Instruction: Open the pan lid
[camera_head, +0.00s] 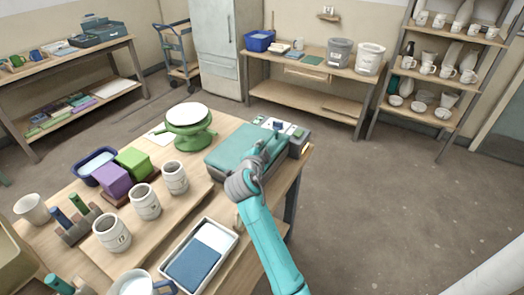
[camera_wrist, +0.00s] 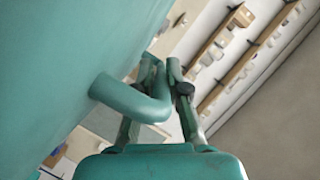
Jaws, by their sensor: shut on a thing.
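The teal pan lid (camera_head: 232,146) is a flat rounded slab at the right end of the wooden table in the head view. In the wrist view, the lid (camera_wrist: 60,50) fills the left side, with its bent teal handle (camera_wrist: 128,100) standing out from it. My gripper (camera_wrist: 163,75) is shut on the handle near its bend. In the head view, my gripper (camera_head: 268,152) is at the right edge of the lid and hides the handle. The pan under the lid is mostly hidden, and I cannot tell whether there is a gap.
A green turntable (camera_head: 190,128) stands behind and left of the lid. Several mugs (camera_head: 146,202) and a white tray (camera_head: 198,256) are on the table nearer to me. A grey box with buttons (camera_head: 298,143) is just right of the lid. The floor to the right is clear.

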